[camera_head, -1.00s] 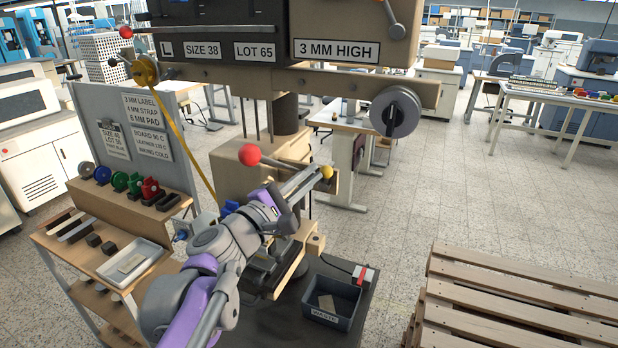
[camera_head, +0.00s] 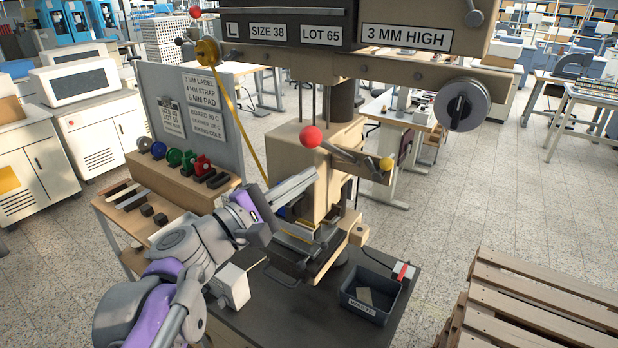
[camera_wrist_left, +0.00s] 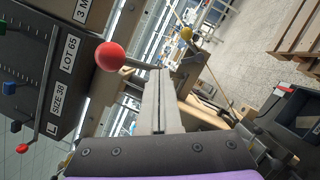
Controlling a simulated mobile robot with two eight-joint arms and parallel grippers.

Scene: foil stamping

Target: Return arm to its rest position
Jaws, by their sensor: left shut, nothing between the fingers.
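My left arm comes in from the lower left in the head view, with purple and grey links. Its gripper (camera_head: 293,184) is shut and empty, with its fingers pointing right toward the stamping press (camera_head: 329,150). The fingers also show in the left wrist view (camera_wrist_left: 162,100), pressed together. The press lever's red ball (camera_head: 310,137) is just above the fingertips in the head view, and it shows in the left wrist view (camera_wrist_left: 110,57). I cannot tell the exact gap. The lever's yellow ball (camera_head: 386,164) is to the right. My right gripper is not in view.
A grey waste bin (camera_head: 369,292) stands on the dark bench (camera_head: 275,325) right of the press. A shelf with coloured foil rolls (camera_head: 174,157) is at left. A wooden pallet (camera_head: 545,290) lies at the lower right. Floor between the pallet and the machines behind is clear.

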